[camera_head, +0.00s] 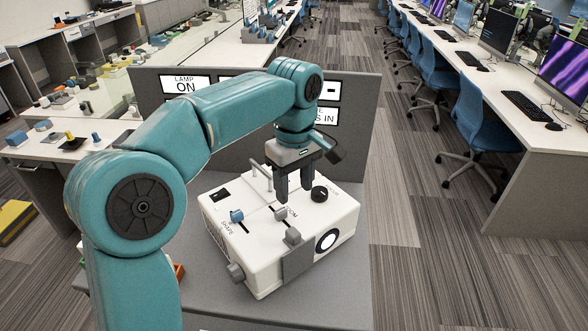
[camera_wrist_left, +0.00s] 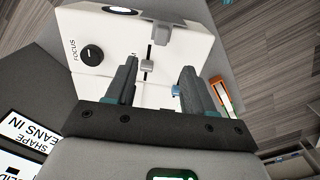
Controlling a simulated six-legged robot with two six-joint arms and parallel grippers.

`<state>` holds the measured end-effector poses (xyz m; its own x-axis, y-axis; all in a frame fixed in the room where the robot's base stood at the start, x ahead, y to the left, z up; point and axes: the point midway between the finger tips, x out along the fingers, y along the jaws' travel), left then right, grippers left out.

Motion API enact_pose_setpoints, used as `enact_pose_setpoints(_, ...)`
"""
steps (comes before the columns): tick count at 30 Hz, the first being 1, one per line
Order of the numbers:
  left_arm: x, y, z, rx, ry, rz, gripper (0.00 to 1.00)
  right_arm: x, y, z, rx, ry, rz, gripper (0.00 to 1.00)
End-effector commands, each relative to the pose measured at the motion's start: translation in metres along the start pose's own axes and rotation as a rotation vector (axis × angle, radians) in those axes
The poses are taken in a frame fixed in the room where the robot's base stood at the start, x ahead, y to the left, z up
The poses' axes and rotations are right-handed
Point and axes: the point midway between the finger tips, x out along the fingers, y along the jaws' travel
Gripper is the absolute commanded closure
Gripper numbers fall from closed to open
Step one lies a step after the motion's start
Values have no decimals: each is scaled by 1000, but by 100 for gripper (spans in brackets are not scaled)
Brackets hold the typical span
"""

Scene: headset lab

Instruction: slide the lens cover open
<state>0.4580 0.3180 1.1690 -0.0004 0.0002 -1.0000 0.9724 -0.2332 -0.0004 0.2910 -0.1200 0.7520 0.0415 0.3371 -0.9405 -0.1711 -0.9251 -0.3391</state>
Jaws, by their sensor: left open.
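The white projector box (camera_head: 260,255) stands on a grey table. Its grey lens cover (camera_head: 298,258) is on the front face, left of the lens (camera_head: 328,240), whose bright disc shows. The cover's upright tab (camera_head: 292,208) rises at the top front edge; it also shows in the left wrist view (camera_wrist_left: 162,32). My left gripper (camera_head: 295,190) is open and empty, pointing down over the box top, behind the tab. In the left wrist view, the grey zoom slider knob (camera_wrist_left: 148,66) appears between the fingers (camera_wrist_left: 160,70). My right gripper is out of view.
A black focus knob (camera_head: 319,194), a blue slider knob (camera_head: 237,215) and a grey handle (camera_head: 262,174) stand on the box top. A grey side knob (camera_head: 236,272) sticks out left. A sign panel (camera_head: 355,110) stands behind. Bare table (camera_head: 345,290) lies front right.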

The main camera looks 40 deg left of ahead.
Motion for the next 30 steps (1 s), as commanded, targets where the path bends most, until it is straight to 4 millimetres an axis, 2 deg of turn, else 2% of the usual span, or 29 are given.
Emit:
enact_pose_setpoints(1,-11,0,0,1,1,4,47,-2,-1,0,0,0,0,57)
enact_pose_setpoints(3,-22,0,0,1,0,2,47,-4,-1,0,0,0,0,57)
enact_pose_setpoints(8,-34,-1,0,0,0,0,47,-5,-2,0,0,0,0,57)
enact_pose_setpoints(30,-35,-2,0,0,0,0,47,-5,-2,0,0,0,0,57)
